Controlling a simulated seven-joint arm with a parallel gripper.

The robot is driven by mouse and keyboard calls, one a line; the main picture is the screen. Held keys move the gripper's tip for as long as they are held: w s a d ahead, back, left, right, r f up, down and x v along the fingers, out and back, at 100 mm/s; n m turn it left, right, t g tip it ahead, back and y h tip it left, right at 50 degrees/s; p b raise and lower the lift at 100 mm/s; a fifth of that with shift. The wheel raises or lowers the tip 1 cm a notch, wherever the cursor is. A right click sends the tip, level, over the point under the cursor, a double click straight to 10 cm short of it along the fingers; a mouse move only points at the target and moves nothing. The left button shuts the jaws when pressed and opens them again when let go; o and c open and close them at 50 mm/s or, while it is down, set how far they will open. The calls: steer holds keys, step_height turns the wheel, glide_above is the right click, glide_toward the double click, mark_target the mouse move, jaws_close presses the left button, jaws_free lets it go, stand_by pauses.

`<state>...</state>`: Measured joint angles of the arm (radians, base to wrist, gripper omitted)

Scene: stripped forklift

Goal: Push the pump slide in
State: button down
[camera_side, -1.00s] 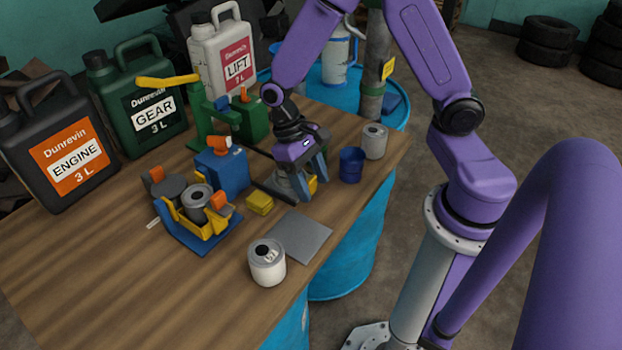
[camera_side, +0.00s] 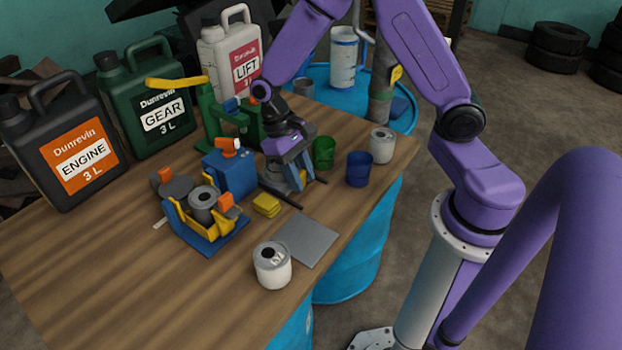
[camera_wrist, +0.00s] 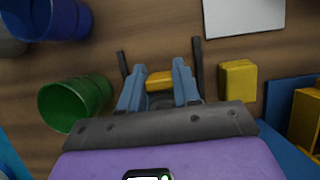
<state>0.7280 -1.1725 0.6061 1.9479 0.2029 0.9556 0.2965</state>
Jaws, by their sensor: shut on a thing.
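My gripper (camera_side: 300,186) points down at the work near the middle of the bench. In the wrist view its two blue fingers (camera_wrist: 157,70) stand apart on either side of a yellow block (camera_wrist: 160,80) with a rounded grey part below it, and are shut on this piece, which I take to be the pump slide. The piece sits between two dark rails (camera_side: 280,195), which also show in the wrist view (camera_wrist: 198,65). A blue box (camera_side: 232,175) with an orange-and-white top stands just left of the gripper. The far end of the slide is hidden by my gripper.
A green cup (camera_side: 323,153), a blue cup (camera_side: 359,169) and a grey can (camera_side: 382,145) stand right of the gripper. A yellow block (camera_side: 266,205), grey plate (camera_side: 307,239) and white can (camera_side: 272,265) lie nearer. A blue-and-yellow fixture (camera_side: 203,218) is left. The front-left bench is clear.

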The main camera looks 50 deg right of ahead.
steer(key=shift+w, duration=0.2)
steer(key=c, duration=0.8)
jaws_free()
steer(key=shift+r, duration=0.1)
steer(key=v, duration=1.7)
steer(key=shift+r, duration=0.2)
